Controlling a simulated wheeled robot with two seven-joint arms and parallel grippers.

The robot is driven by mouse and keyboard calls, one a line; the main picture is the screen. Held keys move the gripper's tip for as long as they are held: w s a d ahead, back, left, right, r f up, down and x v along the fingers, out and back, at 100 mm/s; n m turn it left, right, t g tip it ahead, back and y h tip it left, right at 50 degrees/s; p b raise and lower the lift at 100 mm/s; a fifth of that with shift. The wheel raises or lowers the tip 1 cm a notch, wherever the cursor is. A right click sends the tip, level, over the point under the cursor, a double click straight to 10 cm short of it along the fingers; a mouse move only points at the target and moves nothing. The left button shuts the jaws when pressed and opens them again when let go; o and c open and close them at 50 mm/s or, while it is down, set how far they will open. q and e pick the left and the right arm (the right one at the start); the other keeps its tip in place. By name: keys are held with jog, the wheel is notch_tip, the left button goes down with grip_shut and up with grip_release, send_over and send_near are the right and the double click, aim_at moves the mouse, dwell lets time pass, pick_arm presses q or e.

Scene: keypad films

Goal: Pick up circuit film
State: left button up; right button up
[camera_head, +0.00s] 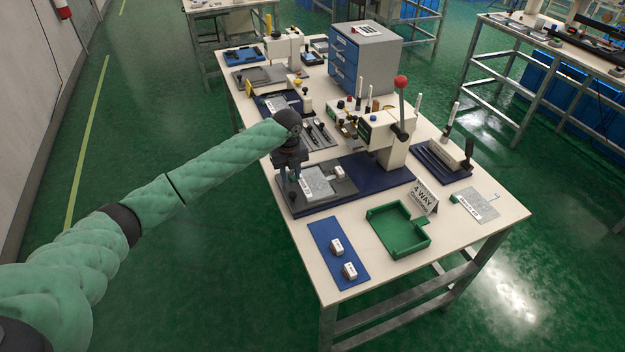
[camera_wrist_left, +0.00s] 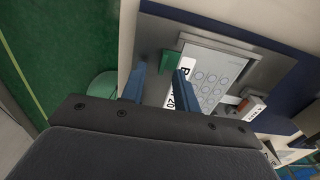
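A light grey film (camera_head: 316,182) with rows of circles and a white printed label lies on a grey fixture plate; it fills the middle of the left wrist view (camera_wrist_left: 208,78). My left gripper (camera_head: 290,178) points down over the plate's left edge. In the left wrist view its two blue fingers (camera_wrist_left: 158,86) are apart with nothing held between them. The right finger overlaps the film's labelled edge in the picture; contact cannot be told. A second grey sheet (camera_head: 476,205) with a label and a narrow tail lies at the table's right. Which sheet is the circuit film is unclear.
A green block (camera_wrist_left: 168,62) sits beside the film's edge. A white press with a red-knobbed lever (camera_head: 401,100) stands behind the fixture. A green tray (camera_head: 376,226), a "4 WAY" sign (camera_head: 423,197) and a blue mat (camera_head: 324,232) with two small white blocks lie in front.

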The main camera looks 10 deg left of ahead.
pick_arm(q)
jog(key=shift+f, duration=0.35)
pick_arm(e)
jog(key=shift+f, duration=0.25)
pick_arm(q)
jog(key=shift+c, duration=0.2)
grip_shut()
jog(key=shift+r, duration=0.2)
